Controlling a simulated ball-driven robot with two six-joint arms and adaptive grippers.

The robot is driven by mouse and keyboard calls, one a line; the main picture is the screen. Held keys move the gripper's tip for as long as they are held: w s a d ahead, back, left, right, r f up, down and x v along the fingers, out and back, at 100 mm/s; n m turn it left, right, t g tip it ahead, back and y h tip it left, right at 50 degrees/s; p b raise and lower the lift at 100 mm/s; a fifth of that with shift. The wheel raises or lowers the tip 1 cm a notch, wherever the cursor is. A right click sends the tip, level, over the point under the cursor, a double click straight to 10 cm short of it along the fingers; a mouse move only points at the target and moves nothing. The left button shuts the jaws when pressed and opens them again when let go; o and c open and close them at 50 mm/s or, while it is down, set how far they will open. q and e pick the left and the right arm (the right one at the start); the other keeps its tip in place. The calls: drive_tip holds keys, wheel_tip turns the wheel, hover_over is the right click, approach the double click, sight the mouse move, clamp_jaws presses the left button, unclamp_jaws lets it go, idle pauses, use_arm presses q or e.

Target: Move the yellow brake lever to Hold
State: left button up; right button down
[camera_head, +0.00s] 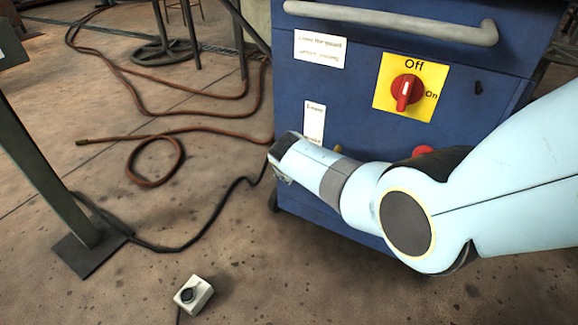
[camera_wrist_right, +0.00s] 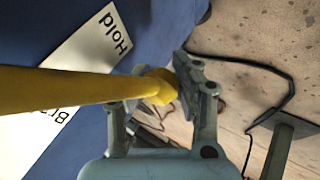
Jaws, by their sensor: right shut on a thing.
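The yellow brake lever (camera_wrist_right: 60,89) runs across the right wrist view from the left edge to a rounded end. My right gripper (camera_wrist_right: 158,90) is shut on the lever near that end, with a finger on either side. A white label (camera_wrist_right: 92,52) behind the lever reads "Hold" above it and a partly covered word starting "Br" below it. The lever crosses between the two words. In the head view the label (camera_head: 314,122) shows small on the blue cabinet front, and my right forearm hides most of the lever. My left gripper is not in view.
The blue cabinet (camera_head: 350,90) has a grey handle bar (camera_head: 390,22) and a red rotary switch (camera_head: 405,92) on a yellow plate. A red knob (camera_head: 422,151) is partly behind my right arm. A black cable (camera_head: 215,215), a brown hose (camera_head: 155,160) and a small white box (camera_head: 193,295) lie on the floor.

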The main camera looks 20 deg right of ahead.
drive_tip(key=shift+s+f, duration=0.25)
drive_tip(key=shift+s, duration=0.05)
drive_tip(key=c, duration=1.5)
unclamp_jaws()
drive_tip(key=o, duration=0.4)
drive_tip(key=shift+d+r, duration=0.1)
drive_tip(key=shift+r, duration=0.05)
drive_tip(key=shift+w, duration=0.1)
drive_tip(key=shift+r, duration=0.2)
drive_tip(key=v, duration=0.7)
